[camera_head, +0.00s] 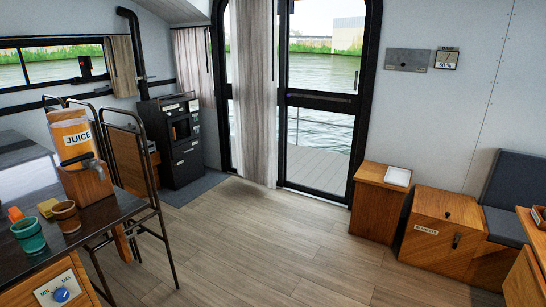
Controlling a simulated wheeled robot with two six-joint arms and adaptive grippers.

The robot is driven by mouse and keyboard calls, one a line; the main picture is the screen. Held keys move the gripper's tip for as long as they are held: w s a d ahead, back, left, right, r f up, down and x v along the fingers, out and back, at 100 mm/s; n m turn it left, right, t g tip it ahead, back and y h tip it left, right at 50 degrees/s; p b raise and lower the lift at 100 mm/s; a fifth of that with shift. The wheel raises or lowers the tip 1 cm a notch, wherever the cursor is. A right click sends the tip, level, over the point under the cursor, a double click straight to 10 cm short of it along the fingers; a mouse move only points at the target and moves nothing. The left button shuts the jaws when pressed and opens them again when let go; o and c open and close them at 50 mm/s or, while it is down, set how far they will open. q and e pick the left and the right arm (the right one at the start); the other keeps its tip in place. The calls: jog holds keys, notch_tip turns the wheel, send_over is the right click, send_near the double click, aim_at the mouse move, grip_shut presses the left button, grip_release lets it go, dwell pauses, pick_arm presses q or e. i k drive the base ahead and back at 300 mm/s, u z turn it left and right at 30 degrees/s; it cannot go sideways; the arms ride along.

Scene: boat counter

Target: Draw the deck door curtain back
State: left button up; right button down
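The deck door curtain (255,95) is a pale grey-beige cloth in vertical folds. It hangs from above the top of the picture down to the floor, in front of the left-middle part of the glazed deck door. The dark-framed deck door (282,130) shows water and a deck through its glass, and its right part is uncovered. A narrow strip of glass also shows left of the curtain. Neither of my grippers is in view.
A table (110,215) with a juice dispenser (72,140) and cups stands at the left, with chairs (135,160) beside it. A dark stove (172,138) stands left of the door. A wooden cabinet (378,208) and bench (440,235) stand right. The middle floor (245,235) is clear.

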aim_at(264, 30)
jog(key=z, duration=0.15)
jog(key=i, duration=3.05)
jog(key=u, duration=0.3)
jog(key=i, duration=2.1)
jog(key=u, duration=0.4)
